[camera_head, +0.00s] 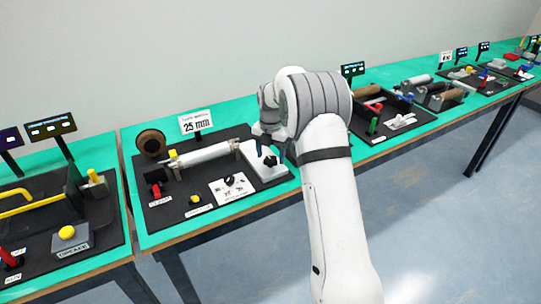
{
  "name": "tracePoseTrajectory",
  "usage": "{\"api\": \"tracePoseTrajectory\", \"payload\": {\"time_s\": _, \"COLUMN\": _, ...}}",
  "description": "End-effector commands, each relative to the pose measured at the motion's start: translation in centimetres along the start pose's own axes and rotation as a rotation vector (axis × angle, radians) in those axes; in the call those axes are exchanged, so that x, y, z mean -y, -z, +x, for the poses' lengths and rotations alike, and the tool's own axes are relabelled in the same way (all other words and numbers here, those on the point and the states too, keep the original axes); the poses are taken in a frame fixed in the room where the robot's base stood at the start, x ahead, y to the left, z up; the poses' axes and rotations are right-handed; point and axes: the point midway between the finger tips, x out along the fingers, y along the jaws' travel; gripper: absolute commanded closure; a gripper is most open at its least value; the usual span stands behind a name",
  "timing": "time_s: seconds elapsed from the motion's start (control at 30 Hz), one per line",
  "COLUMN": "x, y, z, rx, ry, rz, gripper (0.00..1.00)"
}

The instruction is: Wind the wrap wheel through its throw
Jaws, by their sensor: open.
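My gripper (270,147) hangs from my white arm over the right end of the "25 mm" station. It is open, with its fingers pointing down above a white block (262,172) that carries a small black knob (270,161). Whether the fingers touch the knob cannot be told. A light roller (205,155) lies left of the gripper, and a brown roll (151,143) stands at the back left. No label readable here names the wrap wheel, so I cannot tell which part it is. My wrist and arm hide part of the station's right side.
A white panel with a black knob (230,188), a yellow button (195,199) and a red handle (156,190) sit in front of the roller. The "25 mm" sign (196,122) stands behind. Neighbouring stations flank this one on green tables (160,237).

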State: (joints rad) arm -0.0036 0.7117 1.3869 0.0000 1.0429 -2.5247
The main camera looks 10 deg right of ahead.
Motion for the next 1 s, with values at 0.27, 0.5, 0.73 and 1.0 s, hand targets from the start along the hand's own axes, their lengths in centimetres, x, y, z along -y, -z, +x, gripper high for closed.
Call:
{"api": "tracePoseTrajectory", "payload": {"time_s": 0.27, "x": 0.0, "y": 0.0, "z": -4.7, "rx": 0.003, "ry": -0.002, "rz": 0.0, "gripper": 0.36}}
{"api": "tracePoseTrajectory", "payload": {"time_s": 0.5, "x": 0.0, "y": 0.0, "z": -7.0, "rx": 0.002, "ry": -0.002, "rz": -0.001, "gripper": 0.36}}
{"api": "tracePoseTrajectory", "payload": {"time_s": 0.73, "x": 0.0, "y": 0.0, "z": -7.1, "rx": 0.001, "ry": -0.001, "rz": -0.001, "gripper": 0.36}}
{"api": "tracePoseTrajectory", "payload": {"time_s": 1.0, "x": 1.1, "y": 1.5, "z": -8.8, "rx": 0.013, "ry": -0.011, "rz": 0.136, "gripper": 0.36}}
